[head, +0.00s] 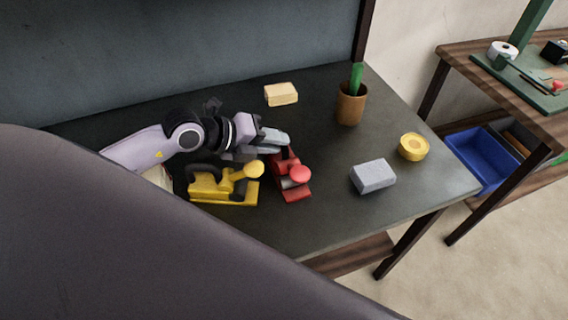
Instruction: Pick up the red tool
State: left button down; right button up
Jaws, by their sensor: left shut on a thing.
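The red tool (294,182) lies on the dark table, right of the yellow tool. It has a round red knob and a grey part in its middle. My left gripper (276,150) reaches in from the left, and its fingers are at the far end of the red tool, shut on it. The fingertips partly cover that end, and the exact contact is hard to see. The right gripper is not in view.
A yellow hand plane (225,190) stands close to the left of the red tool. A grey block (373,176), a yellow roll (413,147), a brown pot (351,106) and a cream block (281,94) stand apart on the table (320,150). A blue bin (482,160) is at the right.

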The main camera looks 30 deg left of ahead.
aim_at(274, 160)
pick_arm(q)
jog(key=shift+s+d+f, duration=0.15)
jog(key=shift+s+f, duration=0.1)
jog(key=shift+f, duration=0.2)
jog(key=shift+w+r, duration=0.1)
jog(key=shift+r, duration=0.1)
jog(key=shift+r, duration=0.1)
jog(key=shift+r, duration=0.55)
notch_tip(274, 160, up, 19)
jog(key=shift+w, duration=0.15)
jog(key=shift+a+r, duration=0.15)
jog(key=shift+a, duration=0.05)
